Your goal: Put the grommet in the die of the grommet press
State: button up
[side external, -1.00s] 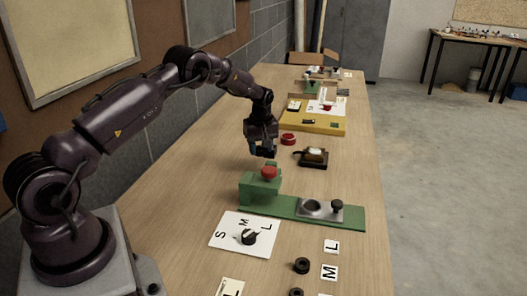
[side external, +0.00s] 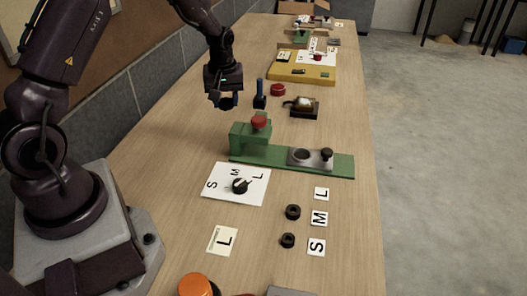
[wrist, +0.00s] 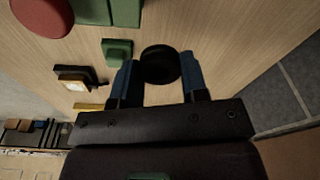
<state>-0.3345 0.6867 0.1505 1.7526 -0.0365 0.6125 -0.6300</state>
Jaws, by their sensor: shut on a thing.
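My gripper (side external: 223,101) is above the table, beyond and left of the green grommet press (side external: 250,140) in the side view. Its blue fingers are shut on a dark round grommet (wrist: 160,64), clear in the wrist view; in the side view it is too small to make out. The press has a red knob (side external: 259,121) on its head. Its grey plate (side external: 325,166), with the round die (side external: 300,156) and a small black knob (side external: 327,153), lies on the right part of the green base. The grommet is apart from the die.
Two black rings (side external: 293,212) (side external: 288,240) lie near cards M and S. No ring is beside card L (side external: 322,193). A dial card (side external: 222,193) lies before the press.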

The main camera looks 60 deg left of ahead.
jog(key=s+d+r+m+h, duration=0.1)
jog(key=s+d+r+m, duration=0.15)
jog(key=d+m, duration=0.55)
jog(key=s+d+r+m, duration=0.1)
jog(key=d+r+m, duration=0.3)
jog(key=d, duration=0.8)
jog(key=n, duration=0.6)
send_over(302, 156)
jog(key=s, duration=0.1)
jog(key=shift+t+y, duration=0.3)
notch_tip(302, 156, down, 12)
jog(key=shift+s+d+r, duration=0.1)
jog(key=shift+d, duration=0.05)
jog(key=shift+f, duration=0.25)
jog(key=shift+w+f, duration=0.2)
jog(key=shift+f, duration=0.7)
jog(key=shift+w+f, duration=0.15)
jog(key=shift+f, duration=0.7)
jog(key=shift+f, duration=0.15)
